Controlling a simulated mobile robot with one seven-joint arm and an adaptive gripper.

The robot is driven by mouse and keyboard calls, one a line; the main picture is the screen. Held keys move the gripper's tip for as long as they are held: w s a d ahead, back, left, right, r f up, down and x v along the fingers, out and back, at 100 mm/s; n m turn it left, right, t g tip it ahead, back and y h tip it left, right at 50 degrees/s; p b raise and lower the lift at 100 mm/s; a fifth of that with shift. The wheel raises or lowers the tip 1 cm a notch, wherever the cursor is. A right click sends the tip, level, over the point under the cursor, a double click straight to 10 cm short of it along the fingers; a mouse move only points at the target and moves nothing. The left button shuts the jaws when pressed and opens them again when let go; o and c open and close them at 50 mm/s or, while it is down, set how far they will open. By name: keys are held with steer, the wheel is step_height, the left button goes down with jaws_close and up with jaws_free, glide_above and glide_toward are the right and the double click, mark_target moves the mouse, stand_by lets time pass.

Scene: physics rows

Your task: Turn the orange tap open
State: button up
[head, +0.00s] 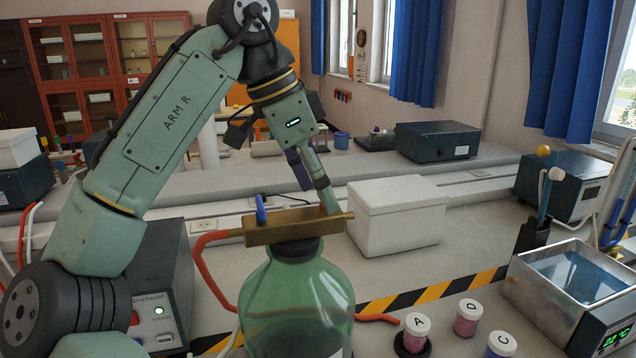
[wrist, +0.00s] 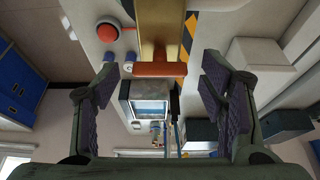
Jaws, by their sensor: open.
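A brass manifold (head: 290,228) sits on top of a green glass bottle (head: 297,290). The orange tap (head: 327,208) is at its right part, partly covered by my gripper (head: 316,182). A blue tap (head: 262,209) stands upright at the left part. In the wrist view the orange tap (wrist: 165,69) lies crosswise at the end of the brass bar (wrist: 163,30). My gripper (wrist: 160,72) is open, with one finger on each side of the orange tap. Gaps show between the tap and both fingers. Whether either finger touches it is not visible in the head view.
A red hose (head: 205,265) runs from the manifold's left end. A white box (head: 395,215) stands close behind on the right. Capped vials (head: 468,318) and a water bath (head: 570,285) are at the front right. Striped tape (head: 430,292) crosses the bench.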

steer(key=c, duration=1.2)
steer(key=shift+o, duration=0.2)
steer(key=shift+n, duration=0.3)
steer(key=n, duration=0.2)
steer(key=n+t, duration=0.1)
steer(key=shift+s+d+n+t+y, duration=0.1)
steer(key=shift+s+n+t+y, duration=0.1)
steer(key=shift+n+t+y, duration=0.15)
steer(key=n+y, duration=0.1)
steer(key=n, duration=0.1)
steer(key=n+t, duration=0.1)
steer(key=n, duration=0.1)
steer(key=shift+s+d+n+y, duration=0.1)
steer(key=shift+d+n+y, duration=0.05)
steer(key=shift+n+y, duration=0.2)
steer(key=n, duration=0.2)
steer(key=n+y, duration=0.1)
steer(key=n, duration=0.1)
steer(key=shift+d+t+y, duration=0.15)
steer(key=shift+t+y, duration=0.1)
steer(key=shift+y, duration=0.05)
steer(key=shift+d+n+y, duration=0.1)
steer(key=shift+n+y, duration=0.35)
steer(key=shift+n, duration=0.8)
steer(key=shift+d+n+y, duration=0.1)
steer(key=shift+n+y, duration=0.35)
steer(key=shift+n, duration=0.8)
